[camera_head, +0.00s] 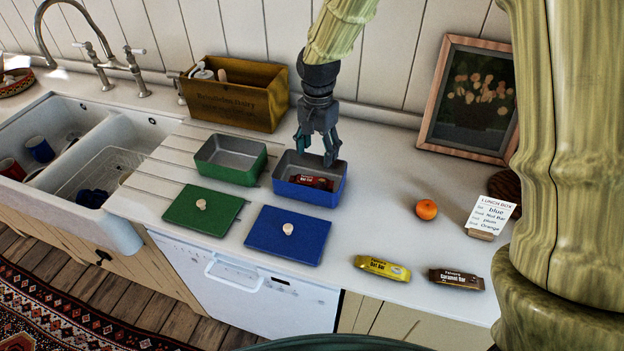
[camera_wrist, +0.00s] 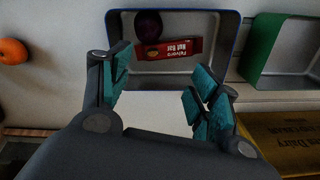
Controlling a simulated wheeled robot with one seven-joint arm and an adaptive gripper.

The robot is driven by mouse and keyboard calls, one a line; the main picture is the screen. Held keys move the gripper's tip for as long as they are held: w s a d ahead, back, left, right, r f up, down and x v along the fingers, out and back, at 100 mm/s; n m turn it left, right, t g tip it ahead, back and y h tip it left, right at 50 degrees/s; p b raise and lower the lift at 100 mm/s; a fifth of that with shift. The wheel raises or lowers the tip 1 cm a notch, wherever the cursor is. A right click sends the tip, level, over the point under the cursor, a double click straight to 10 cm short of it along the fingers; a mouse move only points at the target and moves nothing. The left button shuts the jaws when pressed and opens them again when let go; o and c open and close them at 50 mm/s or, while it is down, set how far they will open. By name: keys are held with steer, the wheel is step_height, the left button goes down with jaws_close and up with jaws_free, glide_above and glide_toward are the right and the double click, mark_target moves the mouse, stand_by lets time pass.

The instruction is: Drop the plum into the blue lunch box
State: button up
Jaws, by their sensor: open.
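The blue lunch box (camera_head: 318,197) stands open on the counter; its rim also shows in the wrist view (camera_wrist: 238,40). The dark purple plum (camera_wrist: 148,26) is inside it, beside a red nut bar (camera_wrist: 168,49). In the head view the bar (camera_head: 311,182) shows in the box, but I cannot see the plum. My gripper (camera_head: 317,151) is above the back part of the box, pointing down. In the wrist view my gripper (camera_wrist: 163,82) has its fingers apart with nothing between them.
A green lunch box (camera_head: 230,160) stands left of the blue one, with a green lid (camera_head: 203,210) and blue lid (camera_head: 285,235) in front. A wooden crate (camera_head: 235,95) is behind.

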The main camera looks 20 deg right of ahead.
step_height(320, 180, up, 7)
stand_by(0.3)
steer(key=shift+w, duration=0.1)
stand_by(0.4)
